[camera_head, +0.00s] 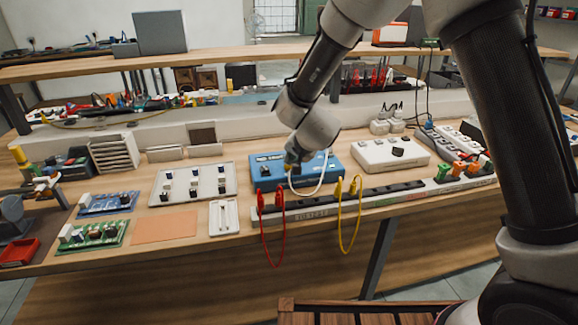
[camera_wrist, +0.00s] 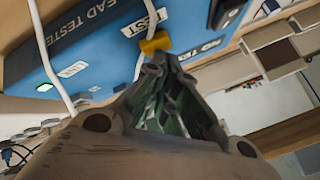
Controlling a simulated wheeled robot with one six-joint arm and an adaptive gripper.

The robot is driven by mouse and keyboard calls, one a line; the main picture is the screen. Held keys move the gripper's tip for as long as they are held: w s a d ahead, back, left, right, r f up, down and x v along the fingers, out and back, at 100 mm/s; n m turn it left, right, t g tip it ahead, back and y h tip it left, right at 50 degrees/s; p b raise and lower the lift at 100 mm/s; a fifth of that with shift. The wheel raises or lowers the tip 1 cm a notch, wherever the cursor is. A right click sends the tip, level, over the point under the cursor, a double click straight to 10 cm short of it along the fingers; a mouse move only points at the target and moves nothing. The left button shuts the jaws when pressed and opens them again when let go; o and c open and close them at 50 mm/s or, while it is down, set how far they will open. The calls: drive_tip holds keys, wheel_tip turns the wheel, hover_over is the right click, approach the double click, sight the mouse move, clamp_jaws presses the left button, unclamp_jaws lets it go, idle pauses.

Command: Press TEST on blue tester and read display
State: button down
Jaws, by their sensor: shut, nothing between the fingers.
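The blue tester (camera_head: 326,178) sits on the bench in the head view, left of a white box. In the wrist view the blue tester (camera_wrist: 100,52) is close and tilted, with "LEAD TESTER" and "TEST" labels. A yellow piece (camera_wrist: 156,42), apparently the button, sits beside the TEST label. My gripper (camera_wrist: 157,61) is shut and empty, its tips right at the yellow piece; I cannot tell whether they touch or press it. In the head view my gripper (camera_head: 291,164) is over the tester's front. A small green light (camera_wrist: 44,87) shows on the tester; no display reading is legible.
A white cable (camera_head: 322,178) loops over the tester. Red (camera_head: 264,240) and yellow (camera_head: 349,235) leads hang over the bench edge from a long strip (camera_head: 310,210). A white box (camera_head: 390,153) stands right, a component tray (camera_head: 194,184) left.

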drive_tip(key=shift+f, duration=0.25)
drive_tip(key=shift+r, duration=0.1)
idle(0.3)
drive_tip(key=shift+r, duration=0.8)
drive_tip(key=shift+d+r, duration=0.1)
drive_tip(key=shift+r, duration=2.45)
